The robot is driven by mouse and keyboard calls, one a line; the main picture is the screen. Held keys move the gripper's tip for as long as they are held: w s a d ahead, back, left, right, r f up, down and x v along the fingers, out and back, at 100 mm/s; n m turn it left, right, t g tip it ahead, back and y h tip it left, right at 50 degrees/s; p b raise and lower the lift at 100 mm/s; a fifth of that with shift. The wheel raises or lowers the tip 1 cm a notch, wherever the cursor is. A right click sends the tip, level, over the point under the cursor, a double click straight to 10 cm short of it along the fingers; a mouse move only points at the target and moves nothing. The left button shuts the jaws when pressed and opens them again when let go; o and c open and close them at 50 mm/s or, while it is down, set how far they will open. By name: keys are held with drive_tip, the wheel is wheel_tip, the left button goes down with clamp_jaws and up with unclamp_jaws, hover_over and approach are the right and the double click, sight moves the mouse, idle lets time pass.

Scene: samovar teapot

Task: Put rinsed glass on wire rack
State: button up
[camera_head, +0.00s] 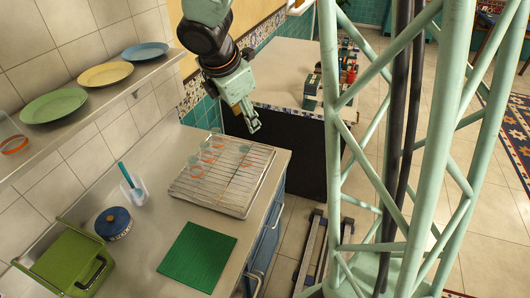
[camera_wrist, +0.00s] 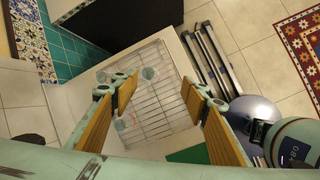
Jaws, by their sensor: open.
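The wire rack (camera_head: 232,182) lies on a tray on the metal counter. Several clear glasses with reddish bands stand on its far left part, one of them here (camera_head: 195,167); which is the rinsed one I cannot tell. My gripper (camera_head: 249,119) is above the rack's far end, pointing down, with nothing in it. In the wrist view my gripper (camera_wrist: 158,92) has its yellow-padded fingers spread wide over the rack (camera_wrist: 155,107). A glass (camera_wrist: 149,74) shows between the fingers, and another glass (camera_wrist: 125,122) near the left finger, both well below.
A glass (camera_head: 11,141) and several plates (camera_head: 54,105) are on the wall shelf. A jar with a blue utensil (camera_head: 134,190), a blue pot (camera_head: 113,223), a green appliance (camera_head: 68,262) and a green mat (camera_head: 198,254) are on the counter. A second worktop (camera_head: 290,75) stands beyond.

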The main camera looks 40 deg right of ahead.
drive_tip(key=s+a+r+m, duration=0.2)
drive_tip(key=s+r+m, duration=0.3)
drive_tip(key=s+r, duration=0.15)
drive_tip(key=s+a+r+m, duration=0.35)
drive_tip(key=s+r, duration=0.25)
drive_tip(key=s, duration=0.2)
drive_tip(key=s+a+r+m+y, duration=0.2)
drive_tip(key=s+a+m, duration=0.2)
drive_tip(key=s, duration=0.4)
drive_tip(key=s+a+r+m+t+y, duration=0.1)
drive_tip(key=s+a+r+m+y, duration=0.1)
drive_tip(key=s+a+m, duration=0.3)
drive_tip(key=shift+s+a, duration=0.4)
drive_tip(key=shift+s, duration=1.65)
drive_tip(key=shift+r+m, duration=0.1)
drive_tip(key=shift+m, duration=0.15)
wheel_tip(320, 180, down, 14)
drive_tip(key=b, duration=1.3)
drive_tip(key=shift+r+b, duration=0.2)
drive_tip(key=shift+b, duration=0.1)
drive_tip(key=shift+f, duration=0.15)
